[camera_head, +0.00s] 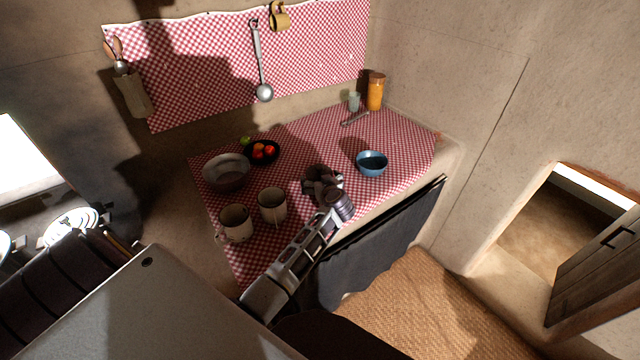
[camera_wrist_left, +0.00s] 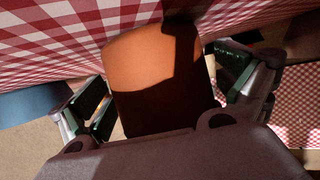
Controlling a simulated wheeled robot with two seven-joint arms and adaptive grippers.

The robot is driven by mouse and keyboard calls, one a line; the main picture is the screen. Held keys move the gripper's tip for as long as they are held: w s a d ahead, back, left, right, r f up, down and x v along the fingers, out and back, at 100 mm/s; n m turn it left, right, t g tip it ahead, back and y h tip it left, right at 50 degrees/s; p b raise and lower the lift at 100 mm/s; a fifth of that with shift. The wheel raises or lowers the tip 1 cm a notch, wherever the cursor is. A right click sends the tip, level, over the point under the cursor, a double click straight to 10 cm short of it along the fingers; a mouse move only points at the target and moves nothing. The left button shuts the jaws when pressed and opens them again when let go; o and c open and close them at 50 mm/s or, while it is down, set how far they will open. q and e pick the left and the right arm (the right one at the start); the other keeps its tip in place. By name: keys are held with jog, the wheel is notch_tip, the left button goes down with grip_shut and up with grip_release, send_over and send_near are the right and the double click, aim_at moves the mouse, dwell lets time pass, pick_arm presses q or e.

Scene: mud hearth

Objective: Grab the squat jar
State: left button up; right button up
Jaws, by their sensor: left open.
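The squat jar (camera_wrist_left: 160,75) shows in the left wrist view as a rounded orange-brown clay body, part lit and part in dark shadow. It stands close in front of the palm, against the red checked cloth. My left gripper (camera_wrist_left: 165,88) is open, with one finger on each side of the jar. Gaps show beside the jar, and I cannot tell whether either finger touches it. In the head view my left gripper (camera_head: 320,182) is low over the middle of the counter and hides most or all of the jar. My right gripper is not in view.
A blue bowl (camera_head: 371,164) stands right of the gripper. Two cream mugs (camera_head: 272,206) (camera_head: 235,223) and a grey bowl (camera_head: 226,174) stand left. Cloth between gripper and back jar is mostly clear.

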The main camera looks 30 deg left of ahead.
aim_at(319, 164)
pick_arm(q)
jog(key=c, duration=1.8)
jog(key=shift+r, duration=1.35)
jog(key=shift+r+p, duration=0.35)
jog(key=shift+r, duration=1.8)
jog(key=shift+r+p, duration=0.4)
jog(key=shift+r, duration=1.05)
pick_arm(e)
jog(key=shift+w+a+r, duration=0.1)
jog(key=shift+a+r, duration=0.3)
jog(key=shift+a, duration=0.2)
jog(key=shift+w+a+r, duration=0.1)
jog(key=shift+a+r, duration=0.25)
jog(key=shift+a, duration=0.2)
